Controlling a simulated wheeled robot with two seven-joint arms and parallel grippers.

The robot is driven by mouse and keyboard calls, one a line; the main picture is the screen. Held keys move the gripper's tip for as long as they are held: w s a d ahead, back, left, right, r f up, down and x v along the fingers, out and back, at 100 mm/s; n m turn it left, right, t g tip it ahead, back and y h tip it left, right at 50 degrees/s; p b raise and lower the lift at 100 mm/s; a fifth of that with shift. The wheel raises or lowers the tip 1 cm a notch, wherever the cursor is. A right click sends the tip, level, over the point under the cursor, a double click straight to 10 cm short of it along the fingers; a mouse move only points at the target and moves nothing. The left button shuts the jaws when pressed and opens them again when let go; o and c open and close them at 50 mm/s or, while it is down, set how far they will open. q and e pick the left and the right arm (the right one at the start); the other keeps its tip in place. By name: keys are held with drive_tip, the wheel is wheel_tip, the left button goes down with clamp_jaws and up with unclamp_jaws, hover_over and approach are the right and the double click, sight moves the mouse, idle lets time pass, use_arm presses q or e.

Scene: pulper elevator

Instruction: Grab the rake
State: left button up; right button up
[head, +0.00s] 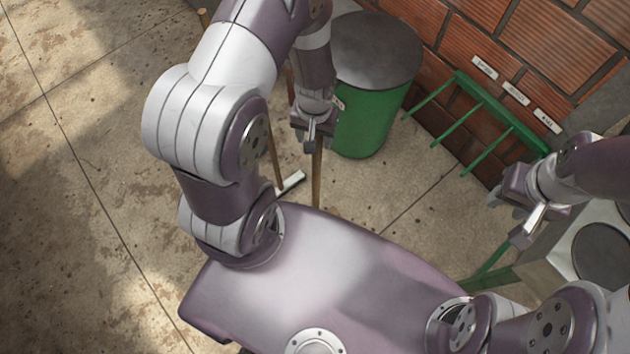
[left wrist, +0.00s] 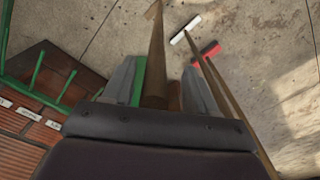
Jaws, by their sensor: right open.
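A long wooden tool handle (head: 317,178) stands below my left gripper (head: 312,137) in the head view. In the left wrist view this handle (left wrist: 156,50) runs between the two fingers of the left gripper (left wrist: 160,75). Background shows between a finger and the handle, so the jaws look open around it. The tool's head is at the top edge of the left wrist view, too cut off to confirm it as the rake. My right gripper (head: 511,217) is open and empty at the right, far from the handle.
A second tool with a white head (head: 291,183) stands close by; a red head (left wrist: 207,51) is beside it in the left wrist view. A green bin (head: 368,115) is behind the left gripper. A green wall rack (head: 490,108) and a metal unit (head: 575,235) stand right. Left floor is clear.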

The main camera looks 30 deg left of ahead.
use_arm(q)
drive_tip(key=shift+w, duration=0.1)
drive_tip(key=c, duration=0.5)
drive_tip(key=shift+w+d+f, duration=0.1)
drive_tip(key=shift+w+d, duration=0.15)
drive_tip(key=shift+w, duration=0.05)
clamp_jaws()
drive_tip(key=shift+s+a, duration=0.15)
